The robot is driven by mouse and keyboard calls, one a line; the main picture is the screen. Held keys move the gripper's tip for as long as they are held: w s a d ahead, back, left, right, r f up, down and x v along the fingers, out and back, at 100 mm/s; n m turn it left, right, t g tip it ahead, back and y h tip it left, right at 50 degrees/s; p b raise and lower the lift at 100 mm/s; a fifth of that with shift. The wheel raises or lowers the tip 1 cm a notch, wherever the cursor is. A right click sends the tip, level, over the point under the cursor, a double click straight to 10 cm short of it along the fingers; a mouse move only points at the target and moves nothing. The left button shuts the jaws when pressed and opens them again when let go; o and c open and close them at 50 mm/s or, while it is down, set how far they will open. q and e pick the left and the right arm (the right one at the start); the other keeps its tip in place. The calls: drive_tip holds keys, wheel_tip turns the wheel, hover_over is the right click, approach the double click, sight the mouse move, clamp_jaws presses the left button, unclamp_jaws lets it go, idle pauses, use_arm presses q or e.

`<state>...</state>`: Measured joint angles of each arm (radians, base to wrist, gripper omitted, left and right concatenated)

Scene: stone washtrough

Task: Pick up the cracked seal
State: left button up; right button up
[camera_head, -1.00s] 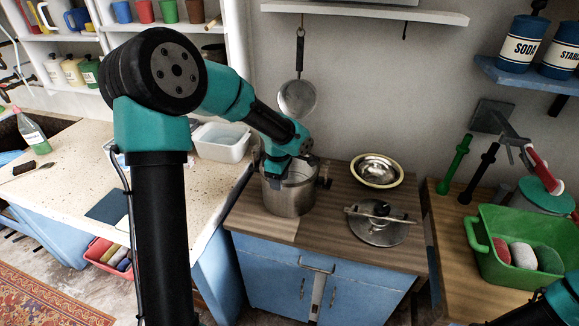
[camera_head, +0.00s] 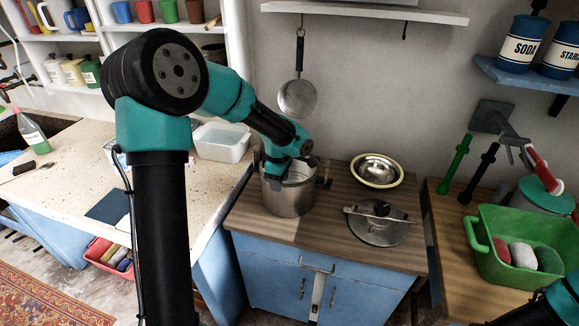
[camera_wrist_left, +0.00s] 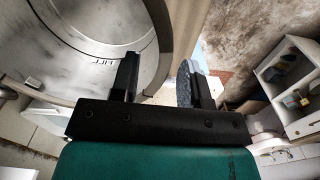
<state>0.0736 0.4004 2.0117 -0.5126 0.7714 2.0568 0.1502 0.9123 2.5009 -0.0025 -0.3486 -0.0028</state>
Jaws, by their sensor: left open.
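My left gripper (camera_head: 284,170) reaches down at the mouth of a steel pot (camera_head: 288,198) on the wooden cabinet top. In the left wrist view its jaws (camera_wrist_left: 160,76) are apart, one finger over the pot interior (camera_wrist_left: 85,35) and one beside a dark speckled rounded piece (camera_wrist_left: 184,80). I cannot tell what that piece is or whether the finger touches it. I cannot make out a cracked seal for certain. My right gripper is out of view.
A metal lid (camera_head: 378,230) lies on the cabinet right of the pot. A white tub (camera_head: 221,143) stands to the left. A green basin (camera_head: 515,268) with several cloth-like items is at the right.

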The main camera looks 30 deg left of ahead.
use_arm(q)
clamp_jaws()
idle(0.3)
drive_tip(key=shift+r, duration=0.1)
wheel_tip(320, 180, up, 10)
drive_tip(key=shift+r, duration=0.15)
idle(0.6)
idle(0.3)
